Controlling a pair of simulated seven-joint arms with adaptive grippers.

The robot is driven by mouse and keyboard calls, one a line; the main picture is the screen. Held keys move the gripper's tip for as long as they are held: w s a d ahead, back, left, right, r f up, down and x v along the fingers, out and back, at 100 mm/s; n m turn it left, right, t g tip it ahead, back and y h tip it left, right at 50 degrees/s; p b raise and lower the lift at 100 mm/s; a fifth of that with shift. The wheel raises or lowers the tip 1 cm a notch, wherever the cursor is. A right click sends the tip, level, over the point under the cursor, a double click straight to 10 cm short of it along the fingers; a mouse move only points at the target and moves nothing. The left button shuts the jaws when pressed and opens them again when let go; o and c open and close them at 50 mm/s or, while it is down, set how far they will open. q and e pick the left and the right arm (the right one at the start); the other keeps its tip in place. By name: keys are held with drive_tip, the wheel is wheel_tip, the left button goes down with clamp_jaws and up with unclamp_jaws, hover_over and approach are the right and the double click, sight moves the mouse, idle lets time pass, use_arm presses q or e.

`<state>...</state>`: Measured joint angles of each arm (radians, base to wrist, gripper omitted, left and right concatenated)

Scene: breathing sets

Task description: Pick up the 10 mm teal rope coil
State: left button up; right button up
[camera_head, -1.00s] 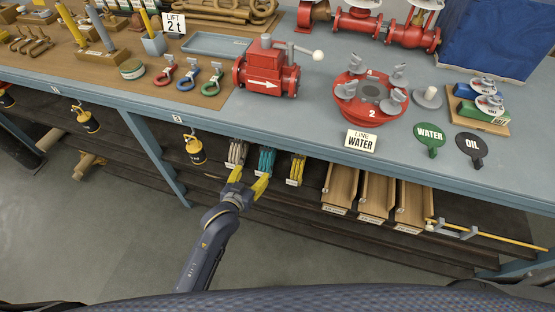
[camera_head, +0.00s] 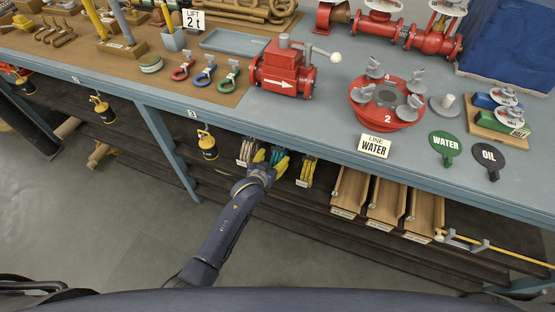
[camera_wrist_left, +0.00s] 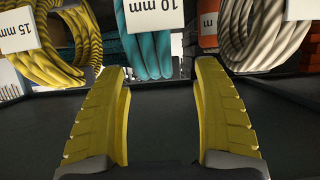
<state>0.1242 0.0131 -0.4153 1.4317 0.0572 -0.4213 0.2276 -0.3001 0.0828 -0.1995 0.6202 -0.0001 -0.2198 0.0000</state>
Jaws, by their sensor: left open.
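The teal rope coil (camera_wrist_left: 152,55) hangs under a white tag reading 10 mm, at the top middle of the left wrist view. In the head view the teal coil (camera_head: 279,159) hangs below the bench's front edge, partly hidden by my gripper. My left gripper (camera_head: 269,160) has yellow fingers, and in the left wrist view the open fingers (camera_wrist_left: 162,105) stand apart with the teal coil beyond and between them. Nothing is between the fingertips themselves. My right gripper is not in view.
A yellow coil tagged 15 mm (camera_wrist_left: 60,50) hangs to the left and a whitish coil (camera_wrist_left: 258,35) to the right in the left wrist view, both close to the teal one. The bench (camera_head: 330,120) overhangs the coils. Wooden troughs (camera_head: 387,203) sit to the right below it.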

use_arm(q)
drive_tip(key=shift+x, duration=2.7)
drive_tip(key=shift+o, duration=0.2)
drive_tip(key=shift+a, duration=0.15)
clamp_jaws()
